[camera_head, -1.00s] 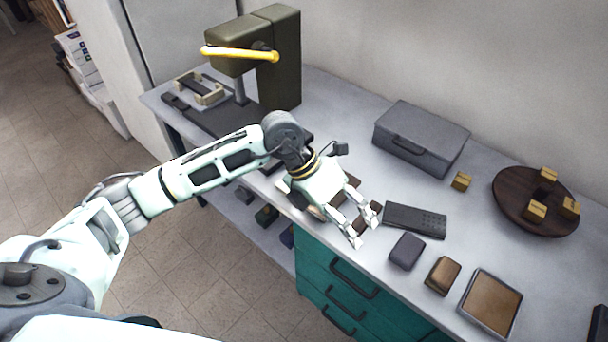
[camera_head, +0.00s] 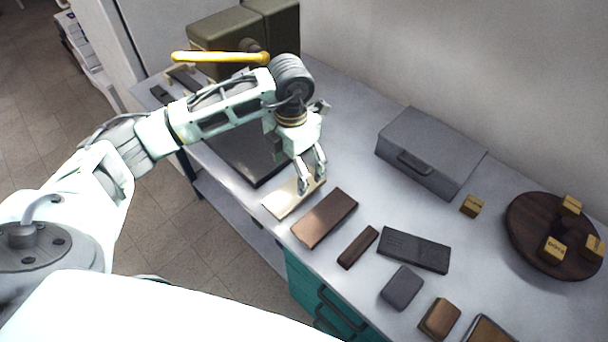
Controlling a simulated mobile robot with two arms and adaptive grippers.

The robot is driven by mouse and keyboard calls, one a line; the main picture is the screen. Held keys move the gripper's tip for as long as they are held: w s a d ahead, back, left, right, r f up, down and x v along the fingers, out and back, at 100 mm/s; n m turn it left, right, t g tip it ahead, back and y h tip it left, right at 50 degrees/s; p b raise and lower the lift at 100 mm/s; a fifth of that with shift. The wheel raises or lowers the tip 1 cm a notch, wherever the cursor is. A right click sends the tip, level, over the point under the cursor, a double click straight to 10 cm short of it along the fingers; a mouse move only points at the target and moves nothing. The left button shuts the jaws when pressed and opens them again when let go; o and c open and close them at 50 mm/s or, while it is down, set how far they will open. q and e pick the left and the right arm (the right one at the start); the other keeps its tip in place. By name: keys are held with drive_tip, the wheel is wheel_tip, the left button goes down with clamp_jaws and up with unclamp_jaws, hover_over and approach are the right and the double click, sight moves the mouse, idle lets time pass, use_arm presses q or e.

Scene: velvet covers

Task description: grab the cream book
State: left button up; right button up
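The cream book (camera_head: 284,201) is a thin, pale slab lying flat on the grey table, to the left of a brown book (camera_head: 325,217). My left gripper (camera_head: 312,186) points down over the far right end of the cream book, and its fingers hide part of that end. The fingers are apart, with nothing seen held between them. I cannot tell whether the fingertips touch the book. My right gripper is not in view.
A dark press plate (camera_head: 247,150) lies just behind the cream book. A small dark brown block (camera_head: 358,247), a black slab (camera_head: 414,250) and a grey block (camera_head: 402,287) lie to the right. A grey case (camera_head: 430,150) and round wooden board (camera_head: 520,235) stand farther back.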

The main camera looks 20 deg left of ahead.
sight(294, 189)
use_arm(q)
drive_tip(key=shift+w+f, duration=0.25)
drive_tip(key=shift+w, duration=0.15)
drive_tip(key=shift+f, duration=0.4)
drive_tip(key=shift+s+f+p, duration=0.1)
drive_tip(key=shift+f+p, duration=0.25)
drive_tip(key=shift+f, duration=0.05)
drive_tip(key=shift+s+f, duration=0.3)
wheel_tip(294, 189, down, 5)
drive_tip(key=shift+r+p, duration=0.2)
drive_tip(key=shift+p, duration=0.95)
drive_tip(key=shift+f, duration=0.25)
drive_tip(key=shift+r, duration=0.1)
drive_tip(key=c, duration=1.4)
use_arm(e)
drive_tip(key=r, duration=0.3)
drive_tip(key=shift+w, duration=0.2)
use_arm(q)
drive_tip(key=shift+o, duration=0.2)
